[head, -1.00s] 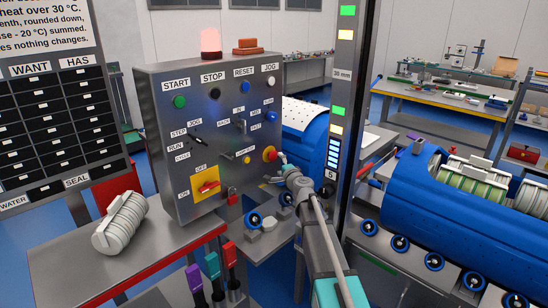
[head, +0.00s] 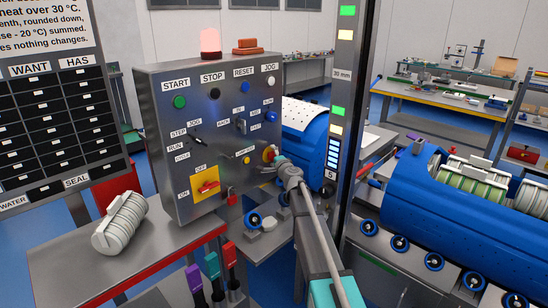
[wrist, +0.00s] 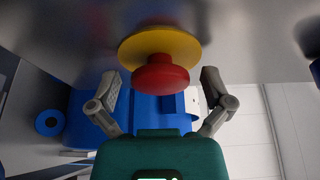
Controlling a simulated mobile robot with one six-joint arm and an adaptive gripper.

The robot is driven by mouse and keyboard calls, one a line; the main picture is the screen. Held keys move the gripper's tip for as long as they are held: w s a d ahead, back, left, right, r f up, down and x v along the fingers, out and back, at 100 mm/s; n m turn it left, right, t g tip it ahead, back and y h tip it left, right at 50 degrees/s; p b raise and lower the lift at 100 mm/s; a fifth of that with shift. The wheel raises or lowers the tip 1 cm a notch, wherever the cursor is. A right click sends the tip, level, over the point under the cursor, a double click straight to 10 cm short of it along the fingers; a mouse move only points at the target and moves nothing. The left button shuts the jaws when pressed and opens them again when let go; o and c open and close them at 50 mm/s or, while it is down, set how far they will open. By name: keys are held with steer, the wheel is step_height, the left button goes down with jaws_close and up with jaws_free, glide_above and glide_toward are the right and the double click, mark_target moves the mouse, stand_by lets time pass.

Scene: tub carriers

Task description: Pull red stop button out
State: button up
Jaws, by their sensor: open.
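The red stop button (wrist: 160,76) is a mushroom head on a yellow round collar (wrist: 142,47), mounted on the grey control panel (head: 160,95). In the head view the button (head: 268,154) is at the panel's lower right, partly hidden by my gripper (head: 279,161). In the wrist view my gripper (wrist: 160,82) is open, one finger left and one right of the red head. Gaps show between each finger and the button, so neither appears to touch it.
The panel also carries a red rotary switch (head: 208,187) on a yellow plate, a red padlock (head: 232,195) and several small buttons. A dark upright post (head: 353,95) stands right of my arm. A blue tub (head: 435,215) lies further right.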

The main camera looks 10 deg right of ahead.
steer(key=c, duration=1.3)
steer(key=shift+s+d, duration=0.55)
steer(key=shift+s, duration=0.25)
steer(key=shift+c, duration=0.2)
steer(key=o, duration=1.3)
steer(key=shift+c, duration=0.2)
steer(key=shift+o, duration=0.4)
steer(key=v, duration=0.8)
